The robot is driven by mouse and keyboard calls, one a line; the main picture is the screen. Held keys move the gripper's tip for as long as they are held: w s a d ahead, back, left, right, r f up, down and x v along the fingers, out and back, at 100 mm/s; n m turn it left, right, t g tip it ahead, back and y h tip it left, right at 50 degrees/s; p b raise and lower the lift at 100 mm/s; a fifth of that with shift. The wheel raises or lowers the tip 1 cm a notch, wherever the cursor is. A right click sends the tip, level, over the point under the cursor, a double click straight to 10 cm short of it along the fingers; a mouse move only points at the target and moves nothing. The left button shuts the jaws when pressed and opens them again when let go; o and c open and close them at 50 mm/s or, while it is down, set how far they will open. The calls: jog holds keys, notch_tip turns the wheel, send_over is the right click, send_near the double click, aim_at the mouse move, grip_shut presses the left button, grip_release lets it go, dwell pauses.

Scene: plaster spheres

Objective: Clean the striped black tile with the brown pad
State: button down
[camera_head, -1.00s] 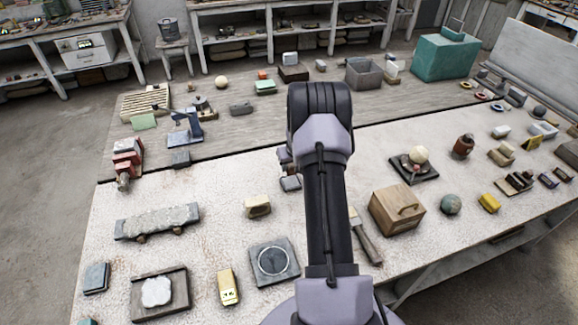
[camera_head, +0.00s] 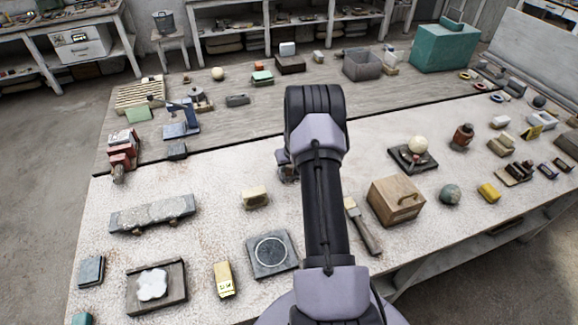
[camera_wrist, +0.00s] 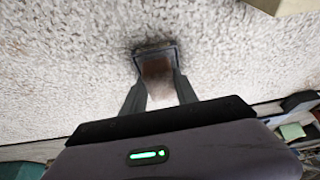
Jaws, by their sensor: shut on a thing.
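My gripper (camera_wrist: 157,85) is shut on a brown pad (camera_wrist: 157,70) with a dark grey edge at its far end. The pad is over the pale speckled tabletop; whether it touches the table I cannot tell. In the head view my gripper (camera_head: 286,166) is largely hidden behind my arm, and the pad is not clear there. A dark square tile (camera_head: 256,266) with a thin pale ring lies near the front of the table, left of my arm. No clear stripes show on it, so I cannot tell if it is the striped black tile.
A cream block (camera_head: 255,197) sits between the gripper and the ringed tile. A long stone slab (camera_head: 152,213), a yellow block (camera_head: 224,280) and a framed tile with a white lump (camera_head: 155,287) lie left. A wooden box (camera_head: 396,202) and a brush (camera_head: 362,228) lie right.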

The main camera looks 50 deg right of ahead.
jog(key=shift+f+b, duration=0.5)
jog(key=shift+b, duration=0.1)
dwell(0.5)
jog(key=shift+f+b, duration=0.1)
jog(key=shift+b, duration=0.35)
dwell(1.3)
jog(key=shift+r+p, duration=1.6)
jog(key=shift+r, duration=2)
